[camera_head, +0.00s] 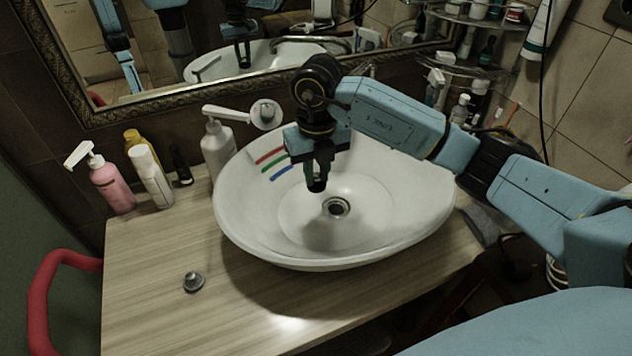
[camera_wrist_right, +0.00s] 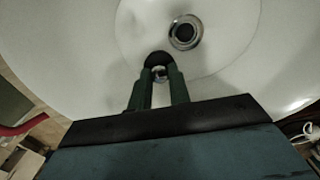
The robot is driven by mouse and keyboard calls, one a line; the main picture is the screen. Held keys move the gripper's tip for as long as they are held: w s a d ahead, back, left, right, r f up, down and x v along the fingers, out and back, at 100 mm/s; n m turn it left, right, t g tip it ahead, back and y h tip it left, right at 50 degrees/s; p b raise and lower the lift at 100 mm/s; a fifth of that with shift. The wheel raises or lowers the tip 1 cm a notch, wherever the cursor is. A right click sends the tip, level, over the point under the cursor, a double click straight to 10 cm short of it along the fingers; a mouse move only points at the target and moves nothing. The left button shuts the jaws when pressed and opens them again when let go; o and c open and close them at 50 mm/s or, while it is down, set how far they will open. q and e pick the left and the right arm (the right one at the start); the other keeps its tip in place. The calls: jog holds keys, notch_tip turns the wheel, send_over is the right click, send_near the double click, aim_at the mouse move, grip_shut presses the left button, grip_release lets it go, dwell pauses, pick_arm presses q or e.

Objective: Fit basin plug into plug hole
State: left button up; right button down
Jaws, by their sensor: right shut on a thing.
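The white basin (camera_head: 410,205) stands on the counter, with the metal-ringed plug hole (camera_head: 336,207) in its floor. The hole also shows in the wrist view (camera_wrist_right: 185,33). My right gripper (camera_head: 319,170) points down over the basin, up and left of the hole in the head view. It is shut on a small dark round piece (camera_head: 317,186), which I take to be the basin plug. In the wrist view this plug (camera_wrist_right: 158,58) sits between the fingertips, with a shiny part showing, apart from the hole. My left gripper is not in view.
A small metal stopper-like piece (camera_head: 193,281) lies on the wooden counter (camera_head: 150,300). A pink pump bottle (camera_head: 112,187) and other bottles stand at the left. The faucet (camera_head: 262,115) is behind the basin. A mirror and a loaded corner shelf (camera_head: 470,70) are at the back.

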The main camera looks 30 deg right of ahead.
jog(key=d+f+p, duration=0.1)
jog(key=p, duration=0.2)
jog(key=d+m+p, duration=0.1)
jog(key=d+p, duration=0.1)
jog(key=p, duration=0.1)
jog(key=d+f+m+p, duration=0.1)
jog(key=d+p, duration=0.1)
jog(key=shift+d+f+p, duration=0.15)
jog(key=shift+f+p, duration=0.15)
jog(key=shift+p, duration=0.1)
jog(key=shift+f+b, duration=2.2)
jog(key=shift+f, duration=0.7)
jog(key=shift+f+b, duration=0.7)
jog(key=shift+f, duration=0.4)
jog(key=c, duration=1.2)
grip_release()
jog(key=shift+c, duration=0.2)
jog(key=shift+r, duration=0.1)
